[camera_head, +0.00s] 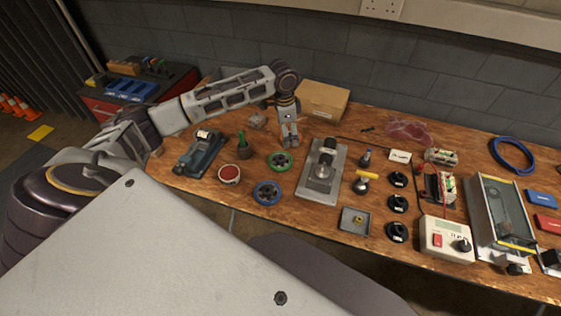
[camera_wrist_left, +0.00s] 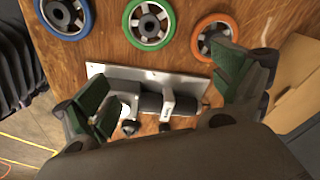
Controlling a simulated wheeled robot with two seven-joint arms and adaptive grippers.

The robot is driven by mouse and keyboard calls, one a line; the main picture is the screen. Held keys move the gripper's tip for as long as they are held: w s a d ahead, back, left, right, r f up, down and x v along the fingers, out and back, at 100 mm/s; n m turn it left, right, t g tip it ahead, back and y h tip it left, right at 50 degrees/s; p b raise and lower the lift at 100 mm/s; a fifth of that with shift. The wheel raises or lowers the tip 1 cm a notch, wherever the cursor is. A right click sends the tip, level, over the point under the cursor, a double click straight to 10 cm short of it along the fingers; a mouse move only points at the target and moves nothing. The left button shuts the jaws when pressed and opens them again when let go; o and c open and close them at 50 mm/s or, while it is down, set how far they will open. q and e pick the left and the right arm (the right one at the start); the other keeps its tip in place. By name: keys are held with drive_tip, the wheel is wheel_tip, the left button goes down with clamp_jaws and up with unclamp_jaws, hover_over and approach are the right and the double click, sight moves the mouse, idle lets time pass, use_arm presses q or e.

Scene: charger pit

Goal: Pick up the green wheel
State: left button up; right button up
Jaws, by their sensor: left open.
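The green wheel (camera_head: 280,161) lies flat on the wooden workbench, just in front of my left gripper (camera_head: 289,142) in the head view. In the left wrist view the green wheel (camera_wrist_left: 149,22), with its metal hub, is at the top, between a blue wheel (camera_wrist_left: 66,14) and an orange wheel (camera_wrist_left: 214,38). My left gripper (camera_wrist_left: 165,98) is open and empty, its two green-padded fingers spread above a metal plate fixture (camera_wrist_left: 190,84). It does not touch the green wheel. My right gripper is not in view.
The blue wheel also shows in the head view (camera_head: 267,192). The fixture plate (camera_head: 313,191) stands right of the wheels. A red round part (camera_head: 229,174) and a vise-like tool (camera_head: 198,156) lie left. A cardboard box (camera_head: 323,100) is behind. Several black discs and instruments crowd the right.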

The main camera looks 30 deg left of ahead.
use_arm(q)
drive_tip(key=shift+s+a+f+m+g+y, duration=0.15)
drive_tip(key=shift+s+a+g, duration=0.15)
drive_tip(key=shift+s, duration=0.2)
drive_tip(key=shift+s+a+r+m+g+y, duration=0.15)
drive_tip(key=shift+s+a+g, duration=0.1)
drive_tip(key=shift+s, duration=0.25)
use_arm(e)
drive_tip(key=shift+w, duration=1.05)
use_arm(q)
drive_tip(key=shift+f, duration=0.1)
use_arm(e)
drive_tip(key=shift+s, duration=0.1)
